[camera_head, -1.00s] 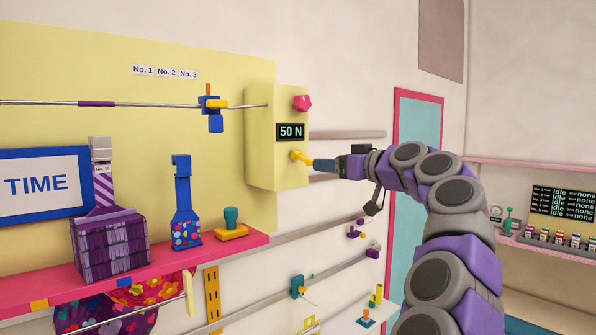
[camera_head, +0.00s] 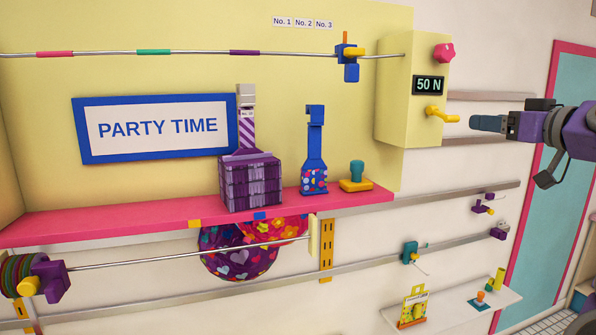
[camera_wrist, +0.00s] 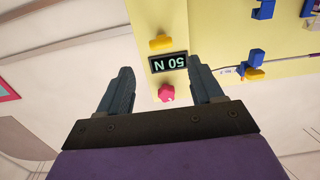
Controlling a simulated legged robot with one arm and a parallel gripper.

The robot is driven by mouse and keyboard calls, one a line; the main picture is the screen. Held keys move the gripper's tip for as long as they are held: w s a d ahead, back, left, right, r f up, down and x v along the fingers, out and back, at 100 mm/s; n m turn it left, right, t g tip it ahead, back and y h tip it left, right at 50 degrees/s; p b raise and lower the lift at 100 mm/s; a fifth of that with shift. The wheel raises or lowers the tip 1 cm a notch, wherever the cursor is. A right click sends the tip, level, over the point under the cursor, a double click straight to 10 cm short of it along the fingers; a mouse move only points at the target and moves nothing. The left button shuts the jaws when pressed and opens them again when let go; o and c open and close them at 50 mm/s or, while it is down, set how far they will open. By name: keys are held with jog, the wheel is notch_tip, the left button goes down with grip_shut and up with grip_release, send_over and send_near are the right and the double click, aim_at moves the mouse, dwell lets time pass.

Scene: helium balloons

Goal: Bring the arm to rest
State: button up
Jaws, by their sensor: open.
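My gripper (camera_head: 488,123) is at the right in the head view, to the right of a yellow box with a yellow handle (camera_head: 441,115) on its side. A gap shows between its tip and the handle. In the wrist view my gripper (camera_wrist: 162,85) has its two grey fingers spread apart with nothing held between them. Beyond the fingers the wrist view shows the yellow box (camera_wrist: 148,18), upside down, with its "50 N" display (camera_wrist: 168,62), the yellow handle (camera_wrist: 161,43) and a pink knob (camera_wrist: 167,93).
A pink shelf (camera_head: 120,218) carries a purple woven box (camera_head: 250,182), a blue dotted bottle-shaped thing (camera_head: 314,178) and a yellow-and-teal stamp-like thing (camera_head: 356,178). Patterned balloons (camera_head: 238,255) hang below it. A small white shelf (camera_head: 460,312) and a pink-framed door (camera_head: 535,195) are at right.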

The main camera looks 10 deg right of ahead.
jog(key=w+a+f+n+g+y+b, duration=0.1)
jog(key=a+f+g+y, duration=0.3)
jog(key=a, duration=0.6)
jog(key=w+a+f+n+g+h+b, duration=0.1)
jog(key=a+f, duration=0.6)
jog(key=a, duration=0.3)
jog(key=w+a+f+n+g+y+b, duration=0.1)
jog(key=a+f+g+y+b, duration=0.3)
jog(key=a, duration=0.6)
jog(key=s+a+f+g+h, duration=0.1)
jog(key=s+a+f+g, duration=0.1)
jog(key=s+a+f, duration=0.45)
jog(key=s+a+f+m+g+h, duration=0.15)
jog(key=s+f, duration=0.25)
jog(key=f, duration=0.6)
jog(key=s+a+f+n+g+h, duration=0.1)
jog(key=s+a+f+g+h, duration=0.1)
jog(key=s+a+f, duration=0.45)
jog(key=s+d+f+m+g+h+b, duration=0.1)
jog(key=s+d+f+g+h, duration=0.1)
jog(key=s+f, duration=0.6)
jog(key=s+d+f+m+g+h+b, duration=0.1)
jog(key=s+d+f+m+g+b, duration=0.1)
jog(key=s+d+f, duration=0.3)
jog(key=s+f, duration=0.4)
jog(key=f, duration=0.2)
jog(key=shift+g+h, duration=0.35)
